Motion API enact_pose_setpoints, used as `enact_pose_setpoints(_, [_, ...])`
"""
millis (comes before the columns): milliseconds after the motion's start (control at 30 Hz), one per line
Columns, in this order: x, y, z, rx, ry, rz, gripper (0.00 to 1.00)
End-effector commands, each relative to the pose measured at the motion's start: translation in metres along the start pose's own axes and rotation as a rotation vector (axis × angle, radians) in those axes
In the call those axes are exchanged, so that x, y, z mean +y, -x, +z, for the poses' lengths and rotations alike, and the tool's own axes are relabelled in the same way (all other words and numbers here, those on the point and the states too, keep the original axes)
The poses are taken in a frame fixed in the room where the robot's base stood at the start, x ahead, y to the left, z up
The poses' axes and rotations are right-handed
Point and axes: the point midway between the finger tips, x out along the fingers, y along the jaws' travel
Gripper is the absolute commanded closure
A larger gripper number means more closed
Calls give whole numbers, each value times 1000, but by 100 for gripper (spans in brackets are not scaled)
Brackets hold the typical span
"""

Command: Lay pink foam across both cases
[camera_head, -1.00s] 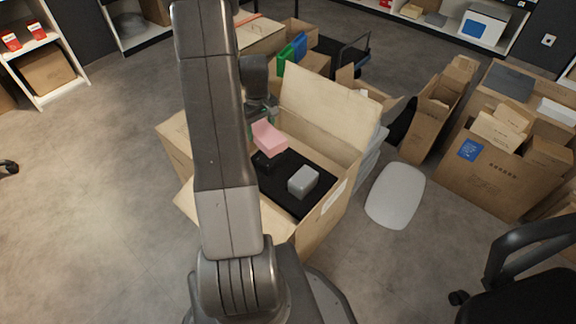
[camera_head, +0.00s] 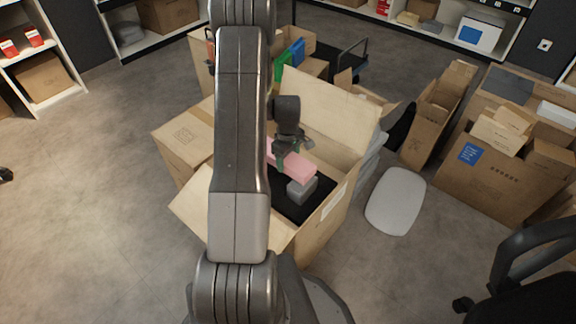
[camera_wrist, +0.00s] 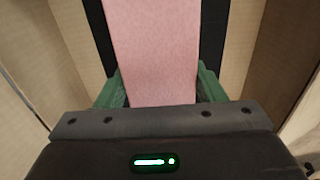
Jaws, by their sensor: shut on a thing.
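The pink foam (camera_head: 297,167) is a long flat block inside the open carton (camera_head: 327,212). My gripper (camera_head: 289,150) is shut on it. In the wrist view the foam (camera_wrist: 152,45) runs lengthwise away between the green fingers of my gripper (camera_wrist: 160,90). In the head view the foam's near right end lies over the grey case (camera_head: 301,191), which rests on the black carton floor (camera_head: 284,206). I cannot tell whether the foam touches the grey case. The second, black case is hidden now behind my arm, gripper and foam.
The carton's tall flap (camera_head: 331,112) stands up behind my gripper. A closed carton (camera_head: 185,140) stands at the left. A white rounded panel (camera_head: 396,201) lies on the floor at the right. Open floor (camera_head: 85,210) spreads at the left.

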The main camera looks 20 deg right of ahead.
Motion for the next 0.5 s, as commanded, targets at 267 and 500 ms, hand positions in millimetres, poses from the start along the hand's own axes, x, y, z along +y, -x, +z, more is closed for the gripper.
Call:
enact_pose_setpoints(267, [0, -26, 0, 0, 0, 0, 59])
enact_pose_setpoints(500, [0, -29, 0, 0, 0, 0, 59])
